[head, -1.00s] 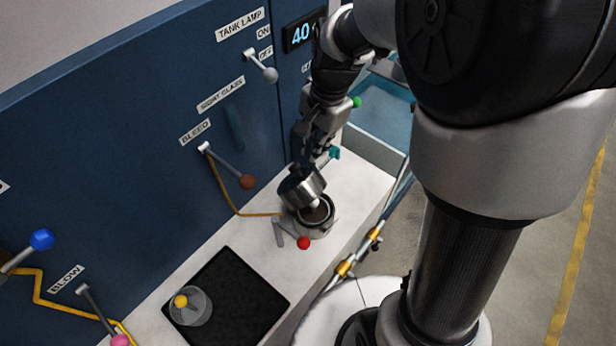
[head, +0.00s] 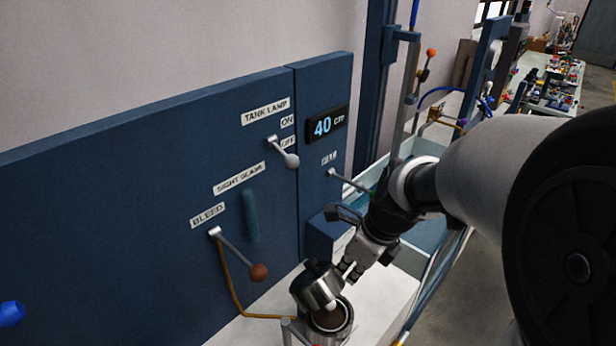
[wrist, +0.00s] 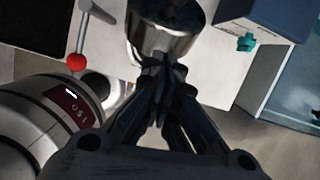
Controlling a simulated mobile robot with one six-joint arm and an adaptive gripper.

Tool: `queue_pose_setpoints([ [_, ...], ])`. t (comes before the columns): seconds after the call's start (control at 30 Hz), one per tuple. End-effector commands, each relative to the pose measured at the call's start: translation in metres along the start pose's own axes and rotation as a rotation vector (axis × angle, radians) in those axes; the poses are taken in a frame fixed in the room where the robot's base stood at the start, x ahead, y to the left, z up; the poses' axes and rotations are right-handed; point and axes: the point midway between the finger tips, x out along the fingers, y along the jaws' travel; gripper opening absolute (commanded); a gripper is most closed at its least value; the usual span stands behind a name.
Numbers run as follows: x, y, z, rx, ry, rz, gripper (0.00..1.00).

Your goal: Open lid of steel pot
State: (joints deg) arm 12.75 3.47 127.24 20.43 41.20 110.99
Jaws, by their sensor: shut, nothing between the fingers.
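The steel pot (head: 347,325) stands on the white counter, cut by the bottom edge of the head view. Its mouth is uncovered and shows a brown inside. The steel lid (head: 317,288) is tilted up steeply on the wall side of the pot, with a pale knob low on it. My gripper (head: 347,270) is at the lid's upper right, shut and empty. In the wrist view the shut fingertips (wrist: 165,68) are just below the shiny steel lid (wrist: 165,35). I cannot tell whether they touch it.
The blue panel behind carries a bleed lever with a brown ball (head: 258,272) and a tank lamp lever (head: 291,160). A red-ball lever (wrist: 76,62) shows near the pot. A water tank (head: 425,232) is at the right.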

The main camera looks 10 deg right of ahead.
Motion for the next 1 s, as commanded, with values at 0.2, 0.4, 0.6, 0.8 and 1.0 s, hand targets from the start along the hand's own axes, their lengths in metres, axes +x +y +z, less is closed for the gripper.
queue_pose_setpoints([
  [0.2,0.037,0.0,0.011,-0.006,-0.001,0.0,0.0],
  [0.4,0.041,0.0,0.034,-0.005,0.0,-0.001,0.0],
  [0.6,0.041,0.0,0.039,-0.002,0.0,-0.001,0.0],
  [0.8,0.041,0.0,0.039,-0.002,0.0,-0.001,0.0],
  [1.0,0.04,0.0,0.041,-0.002,0.009,0.001,0.0],
])
